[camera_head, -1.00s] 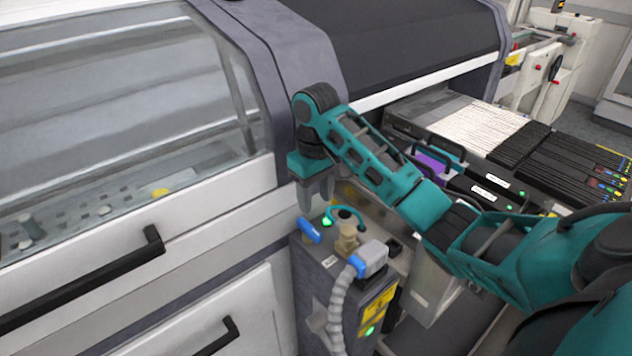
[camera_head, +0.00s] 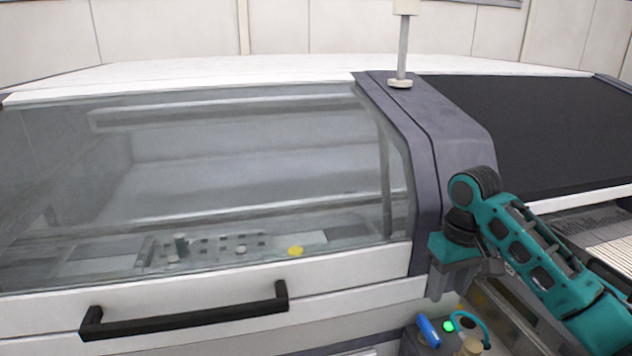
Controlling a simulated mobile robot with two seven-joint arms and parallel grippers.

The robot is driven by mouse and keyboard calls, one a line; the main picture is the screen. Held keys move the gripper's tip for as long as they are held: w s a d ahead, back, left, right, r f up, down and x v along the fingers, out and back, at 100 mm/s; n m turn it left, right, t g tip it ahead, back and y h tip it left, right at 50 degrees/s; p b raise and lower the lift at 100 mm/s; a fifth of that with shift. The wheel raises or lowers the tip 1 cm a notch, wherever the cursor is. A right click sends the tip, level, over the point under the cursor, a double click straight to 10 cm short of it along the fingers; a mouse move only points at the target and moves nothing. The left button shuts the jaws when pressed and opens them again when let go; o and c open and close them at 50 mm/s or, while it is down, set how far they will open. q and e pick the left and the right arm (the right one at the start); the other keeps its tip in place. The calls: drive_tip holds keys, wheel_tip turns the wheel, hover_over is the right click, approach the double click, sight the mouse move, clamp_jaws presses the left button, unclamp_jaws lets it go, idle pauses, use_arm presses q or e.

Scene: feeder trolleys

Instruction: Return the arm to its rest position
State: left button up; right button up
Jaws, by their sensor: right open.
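My right arm (camera_head: 537,262) is teal and dark grey and comes in from the lower right. My right gripper (camera_head: 450,292) hangs at its end, pointing down and open, with nothing seen between its fingers. It is in front of the machine's dark grey upright (camera_head: 443,140), above a unit with a blue handle (camera_head: 428,331) and a lit green button (camera_head: 448,326). Most of that unit is cut off by the lower picture edge. My left gripper is not in view.
The machine has a clear hood (camera_head: 240,180) on the left, with a black handle bar (camera_head: 185,320) below it. A dark cover (camera_head: 540,130) is on the right. Pale feeder strips (camera_head: 612,242) show at the right edge, close to my arm.

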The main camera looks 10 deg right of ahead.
drive_tip(key=s+a+f+n+t+y, duration=0.1)
drive_tip(key=s+a+f+t, duration=0.1)
drive_tip(key=a+f, duration=0.5)
drive_tip(key=s+a+f+t+y, duration=0.1)
drive_tip(key=s+a+f+t, duration=0.15)
drive_tip(key=f, duration=0.85)
drive_tip(key=s+a+f+t, duration=0.1)
drive_tip(key=s+a+t, duration=0.1)
drive_tip(key=s, duration=0.4)
drive_tip(key=s+a+f+t, duration=0.1)
drive_tip(key=s+a+t, duration=0.1)
drive_tip(key=s+t, duration=0.2)
drive_tip(key=s, duration=0.3)
drive_tip(key=shift+a+f, duration=0.15)
drive_tip(key=shift+f, duration=0.2)
